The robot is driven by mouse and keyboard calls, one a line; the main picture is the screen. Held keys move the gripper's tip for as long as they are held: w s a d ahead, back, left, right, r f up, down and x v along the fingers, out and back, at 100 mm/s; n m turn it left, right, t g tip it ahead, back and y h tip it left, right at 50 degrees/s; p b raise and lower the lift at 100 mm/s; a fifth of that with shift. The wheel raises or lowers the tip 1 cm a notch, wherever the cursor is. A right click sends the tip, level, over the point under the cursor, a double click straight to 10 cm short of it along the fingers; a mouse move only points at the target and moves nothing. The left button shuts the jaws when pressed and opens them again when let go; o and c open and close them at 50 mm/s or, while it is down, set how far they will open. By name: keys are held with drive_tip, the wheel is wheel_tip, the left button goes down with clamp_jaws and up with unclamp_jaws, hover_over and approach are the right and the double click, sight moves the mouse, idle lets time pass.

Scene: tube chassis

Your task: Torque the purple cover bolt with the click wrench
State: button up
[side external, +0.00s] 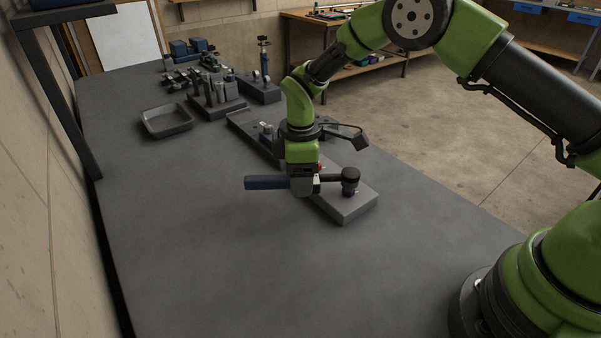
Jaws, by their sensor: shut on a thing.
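My gripper (304,187) is shut on the click wrench (264,183) around the middle of its length. The wrench lies level, with its dark blue handle to the left and its round dark head (350,174) to the right. The head is above the near end of a long grey chassis block (350,208). A small bluish-purple piece (349,190) shows just under the head, likely the purple cover bolt. It is too small to tell whether the head is seated on it. My gripper hides part of the block.
A grey tray (166,130) sits at the back left. A holder with several upright tools (217,110) and a block with a tall tool (261,92) stand behind the chassis. The table front and left are clear.

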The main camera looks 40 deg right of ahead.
drive_tip(key=shift+f, duration=0.35)
drive_tip(key=shift+f, duration=0.6)
drive_tip(key=o, duration=1.4)
drive_tip(key=shift+c, duration=0.2)
